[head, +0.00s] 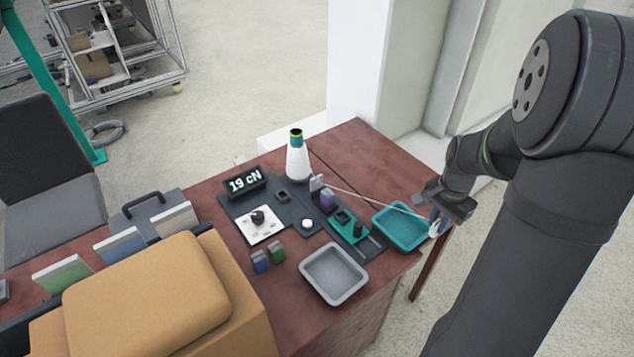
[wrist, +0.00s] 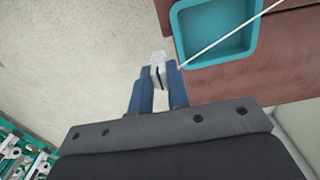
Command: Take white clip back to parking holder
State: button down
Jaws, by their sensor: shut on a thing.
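My gripper (head: 437,226) is at the right end of the table, just past the teal tray. In the wrist view, its blue fingers (wrist: 158,88) are shut on the white clip (wrist: 158,60), which sticks out beyond the fingertips over the pale floor. A white yarn (head: 375,201) runs taut from the clip area, across the teal tray, to a small white guide (head: 317,183) near the cone. A green holder block (head: 346,225) with dark slots stands on the dark board; I cannot tell whether it is the parking holder.
The teal tray (head: 401,228) and a grey tray (head: 334,273) look empty. A white cone (head: 297,160) stands behind the board. A display (head: 244,180) reads 19 cN. A tan box (head: 150,300) fills the front left.

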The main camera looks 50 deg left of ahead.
jog(key=s+a, duration=0.4)
jog(key=a, duration=0.6)
jog(key=s+a, duration=0.5)
jog(key=a, duration=0.5)
jog(key=s+a, duration=0.4)
jog(key=a, duration=0.5)
jog(key=shift+s+a, duration=0.35)
jog(key=shift+a, duration=0.05)
jog(key=a, duration=0.7)
jog(key=shift+a, duration=0.4)
jog(key=s, duration=0.4)
jog(key=shift+s+a, duration=0.15)
jog(key=shift+a, duration=0.2)
